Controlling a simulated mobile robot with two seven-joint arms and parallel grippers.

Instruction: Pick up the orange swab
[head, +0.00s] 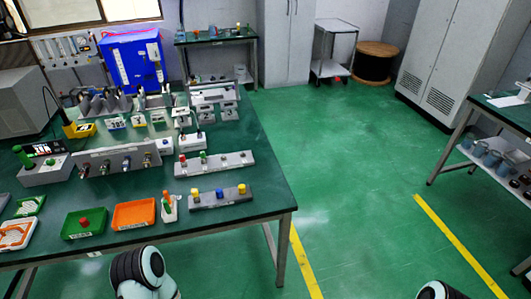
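An orange swab (166,196) stands in a small white holder (170,213) near the front right part of the green-topped table (245,208). A green swab (166,206) stands in the same holder, close against the orange one. The holder is just right of an orange tray (134,213). Neither of my grippers is in view. Only rounded parts of my own arms show at the bottom edge, apart from the holder.
A green tray with a red knob (84,223) is left of the orange tray. A grey block with blue and yellow knobs (219,196) stands right of the holder. Fixtures crowd the table farther back. Open green floor (345,180) lies to the right.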

